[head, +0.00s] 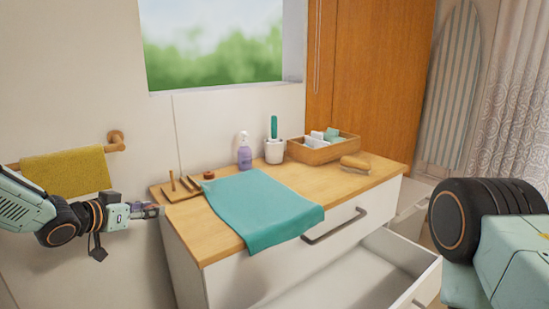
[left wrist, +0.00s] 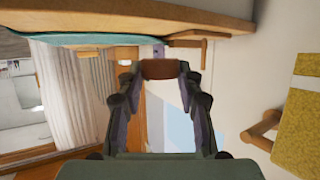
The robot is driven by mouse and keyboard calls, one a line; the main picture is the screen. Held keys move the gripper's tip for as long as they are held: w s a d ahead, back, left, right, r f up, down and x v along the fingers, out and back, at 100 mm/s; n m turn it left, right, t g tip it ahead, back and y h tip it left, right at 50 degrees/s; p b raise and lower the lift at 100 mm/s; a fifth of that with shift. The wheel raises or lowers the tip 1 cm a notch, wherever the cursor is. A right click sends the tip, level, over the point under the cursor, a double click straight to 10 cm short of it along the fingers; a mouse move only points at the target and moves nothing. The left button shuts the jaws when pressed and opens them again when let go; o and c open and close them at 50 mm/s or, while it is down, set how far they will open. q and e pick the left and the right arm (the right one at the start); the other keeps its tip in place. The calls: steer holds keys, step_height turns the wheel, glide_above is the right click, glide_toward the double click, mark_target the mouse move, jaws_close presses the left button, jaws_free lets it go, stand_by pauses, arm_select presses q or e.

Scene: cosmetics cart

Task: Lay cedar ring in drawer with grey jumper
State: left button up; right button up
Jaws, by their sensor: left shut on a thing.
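My left gripper (head: 150,210) is at the left end of the dresser, just off its top edge. In the left wrist view its fingers (left wrist: 160,72) are closed on a small brown wooden piece (left wrist: 160,68), which looks like the cedar ring. The held piece is too small to make out in the head view. A white drawer (head: 424,282) stands open at the dresser's front right; its visible floor is bare. No grey jumper shows. My right gripper is out of view.
On the wooden dresser top (head: 222,248) are a teal cloth (head: 262,208), a small wooden stand (head: 180,190), a brown round piece (head: 208,175), a purple bottle (head: 244,152), a white cup (head: 274,152), a wooden box (head: 322,153) and a brush (head: 355,162). A yellow towel (head: 66,173) hangs left.

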arm_select(q)
steer(key=s+d+f+m+g+h, duration=0.1)
steer(key=s+d+f+m+h, duration=0.2)
steer(key=s, duration=0.4)
steer(key=s+d+f+m+g+h, duration=0.1)
steer(key=s+d+f+g, duration=0.15)
steer(key=s+f, duration=0.35)
steer(key=s+d+r+m+h, duration=0.1)
steer(key=s+d+r+m, duration=0.1)
steer(key=s+d, duration=0.5)
steer(key=s+g, duration=0.1)
steer(key=s, duration=0.4)
steer(key=shift+s+d+h, duration=0.15)
steer(key=shift+s+h, duration=0.1)
steer(key=shift+h, duration=0.15)
steer(key=shift+f, duration=0.1)
